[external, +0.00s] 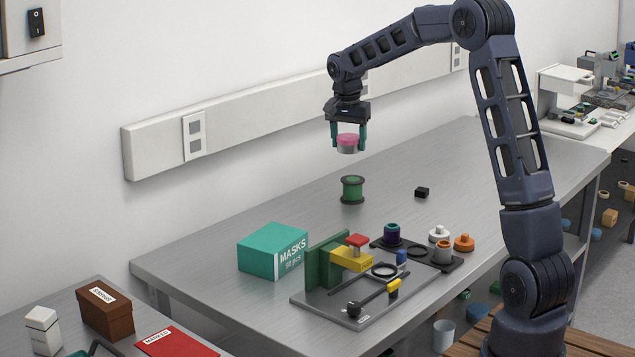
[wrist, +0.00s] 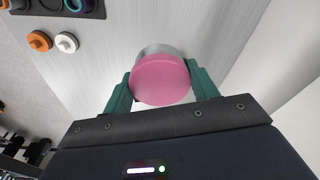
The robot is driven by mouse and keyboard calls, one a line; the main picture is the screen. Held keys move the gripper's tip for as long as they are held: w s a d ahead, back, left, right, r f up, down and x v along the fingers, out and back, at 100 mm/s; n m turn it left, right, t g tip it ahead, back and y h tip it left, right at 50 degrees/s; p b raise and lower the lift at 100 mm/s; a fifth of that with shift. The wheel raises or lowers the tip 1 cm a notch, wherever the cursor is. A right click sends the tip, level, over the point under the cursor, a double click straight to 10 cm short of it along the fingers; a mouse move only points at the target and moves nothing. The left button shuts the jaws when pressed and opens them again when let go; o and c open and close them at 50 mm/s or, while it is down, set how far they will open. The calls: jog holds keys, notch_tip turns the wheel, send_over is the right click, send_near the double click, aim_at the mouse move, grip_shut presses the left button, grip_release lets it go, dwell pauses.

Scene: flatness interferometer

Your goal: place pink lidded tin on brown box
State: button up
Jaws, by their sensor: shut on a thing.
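The pink lidded tin (external: 348,143) has a pink lid and a grey lower body. My gripper (external: 348,136) is shut on it and holds it in the air above the far part of the grey table. In the wrist view the tin's pink lid (wrist: 160,80) sits between the two green fingers of my gripper (wrist: 161,84). The brown box (external: 106,312) stands on a separate grey surface at the lower left, far from my gripper. It has a white label on its top and looks closed.
A green spool (external: 352,190) stands on the table below the tin. A teal masks box (external: 272,250) and a fixture with a green block (external: 325,262) stand nearer the front. A white box (external: 43,329) and a red flat item (external: 172,342) flank the brown box.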

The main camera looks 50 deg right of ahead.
jog(key=w+a+r+n, duration=0.25)
jog(key=w+a, duration=0.25)
jog(key=a, duration=0.8)
jog(key=w+a+r+n, duration=0.1)
jog(key=w+a+n, duration=0.25)
jog(key=a, duration=0.85)
jog(key=w+a+r+n, duration=0.15)
jog(key=w+a, duration=0.45)
jog(key=a, duration=0.7)
notch_tip(320, 180, up, 2)
jog(key=n+t+y, duration=0.1)
jog(key=n+y, duration=0.1)
jog(key=n, duration=0.6)
send_over(101, 295)
notch_tip(101, 295, down, 19)
jog(key=shift+s+f, duration=0.15)
jog(key=shift+f, duration=0.05)
jog(key=o, duration=1)
jog(key=shift+f, duration=0.1)
